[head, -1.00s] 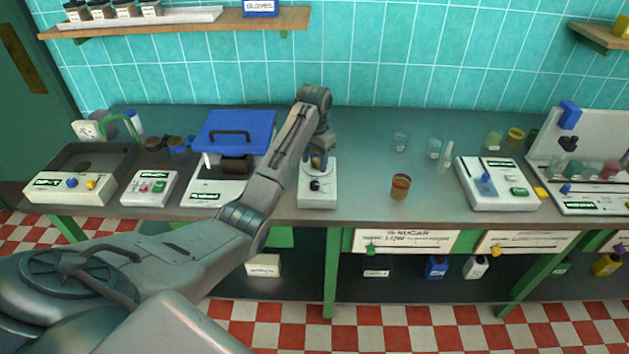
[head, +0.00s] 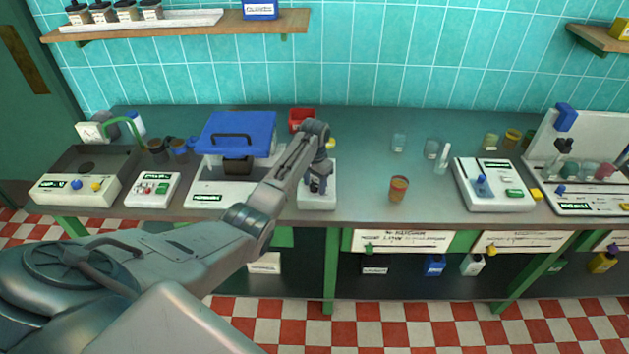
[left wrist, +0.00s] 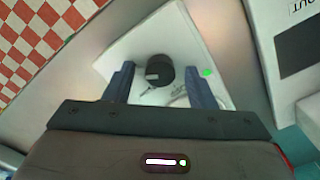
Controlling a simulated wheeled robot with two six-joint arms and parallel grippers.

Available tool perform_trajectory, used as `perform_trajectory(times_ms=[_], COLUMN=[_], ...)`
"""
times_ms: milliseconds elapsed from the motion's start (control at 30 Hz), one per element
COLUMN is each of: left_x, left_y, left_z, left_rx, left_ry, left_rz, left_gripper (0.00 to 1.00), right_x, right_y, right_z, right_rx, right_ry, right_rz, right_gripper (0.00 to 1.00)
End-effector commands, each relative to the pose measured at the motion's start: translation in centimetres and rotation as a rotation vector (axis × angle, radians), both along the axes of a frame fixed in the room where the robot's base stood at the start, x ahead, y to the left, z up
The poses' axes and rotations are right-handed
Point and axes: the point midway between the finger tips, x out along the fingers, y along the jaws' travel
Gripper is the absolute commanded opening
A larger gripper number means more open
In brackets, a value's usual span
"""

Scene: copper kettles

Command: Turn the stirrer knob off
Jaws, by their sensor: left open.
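The stirrer is a small white box (head: 318,202) on the counter, and it also shows in the left wrist view (left wrist: 120,57). In that view its round black knob (left wrist: 159,70) has a pale mark and a green light is lit beside it. My left gripper (head: 316,188) points down over the box in the head view. In the left wrist view the left gripper (left wrist: 158,69) is open, with one blue finger on each side of the knob. I cannot tell whether the fingers touch it. My right gripper is not in view.
A machine with a blue lid (head: 235,130) stands left of the stirrer. A red container (head: 301,118) is behind it. An amber cup (head: 398,189) stands to the right, with bare counter between. A white device with a blue knob (head: 494,195) is further right.

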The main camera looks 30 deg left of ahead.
Motion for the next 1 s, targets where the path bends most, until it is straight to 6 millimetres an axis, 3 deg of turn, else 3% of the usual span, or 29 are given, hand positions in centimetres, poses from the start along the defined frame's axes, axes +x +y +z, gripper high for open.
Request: perform_trajectory(times_ms=[200, 433, 467, 767, 1000], left_x=[0.0, 0.0, 0.0, 0.0, 0.0], left_y=[0.0, 0.0, 0.0, 0.0, 0.0], left_z=[-0.1, -0.1, -0.1, 0.1, 0.2], left_rx=[0.000, 0.000, 0.000, -0.001, -0.001], left_ry=[0.000, 0.001, 0.001, 0.001, 0.001], left_rz=[0.000, 0.000, 0.000, 0.035, 0.168], left_gripper=[0.51, 0.07, 0.06, 0.06, 0.06], right_x=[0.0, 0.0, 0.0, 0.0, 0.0], right_y=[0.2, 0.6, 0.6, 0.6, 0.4], right_z=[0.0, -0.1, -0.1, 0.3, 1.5], right_rx=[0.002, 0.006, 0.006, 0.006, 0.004], right_ry=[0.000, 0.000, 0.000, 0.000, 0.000], right_rz=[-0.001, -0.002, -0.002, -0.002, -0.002], right_gripper=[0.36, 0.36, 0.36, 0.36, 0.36])
